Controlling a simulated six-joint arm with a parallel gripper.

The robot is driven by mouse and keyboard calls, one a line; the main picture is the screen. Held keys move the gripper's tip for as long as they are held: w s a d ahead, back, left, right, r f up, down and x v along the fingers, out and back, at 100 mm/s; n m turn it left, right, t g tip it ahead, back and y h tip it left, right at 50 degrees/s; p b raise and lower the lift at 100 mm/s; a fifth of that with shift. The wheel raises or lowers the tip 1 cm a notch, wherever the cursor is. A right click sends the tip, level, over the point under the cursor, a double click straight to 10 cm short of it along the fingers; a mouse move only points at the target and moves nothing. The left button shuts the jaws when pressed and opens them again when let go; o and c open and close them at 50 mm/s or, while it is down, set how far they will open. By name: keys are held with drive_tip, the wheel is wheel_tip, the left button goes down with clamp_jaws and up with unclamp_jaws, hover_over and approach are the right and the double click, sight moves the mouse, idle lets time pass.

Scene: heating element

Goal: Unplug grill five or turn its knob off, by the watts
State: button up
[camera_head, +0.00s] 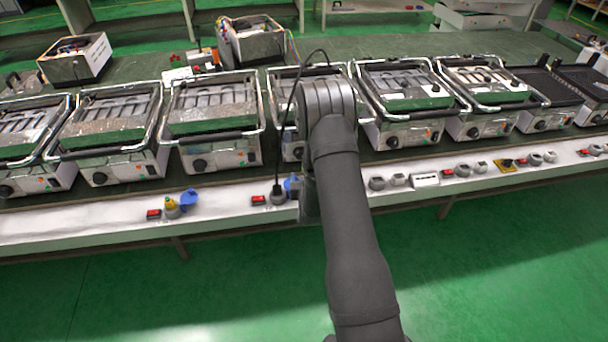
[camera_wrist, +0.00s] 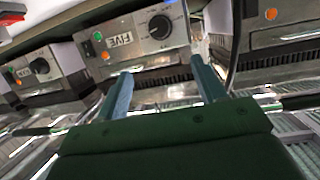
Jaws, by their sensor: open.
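Grill five (camera_wrist: 125,40) is upside down in the wrist view, its label reading FIVE. Its round black knob (camera_wrist: 160,27) sits beside the label. My gripper (camera_wrist: 160,67) is open and empty, its two fingers apart and pointing towards this front panel, with a gap to the knob. In the head view, a grill (camera_head: 284,84) that seems to be the same one is partly hidden by my arm. A black cord (camera_head: 279,130) hangs at its left, down to a plug (camera_head: 278,196) in the bench-edge socket. My fingers are hidden in the head view.
Similar grills stand close on both sides, such as the left one (camera_head: 212,106) and the right one (camera_head: 408,95). A red switch (camera_head: 258,200) and blue socket cover (camera_head: 292,187) flank the plug. The green floor in front is clear.

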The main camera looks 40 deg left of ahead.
drive_tip(key=w+a+f+m+g, duration=0.1)
drive_tip(key=w+a+f, duration=0.1)
drive_tip(key=w+a, duration=0.3)
drive_tip(key=w+a+f+m+y, duration=0.1)
drive_tip(key=w+a+f+m, duration=0.1)
drive_tip(key=w+a, duration=0.3)
drive_tip(key=w+f, duration=0.1)
drive_tip(key=w, duration=0.2)
drive_tip(key=shift+a+f+g, duration=0.25)
drive_tip(key=shift+a+g, duration=0.05)
drive_tip(key=shift+g, duration=0.1)
drive_tip(key=c, duration=1)
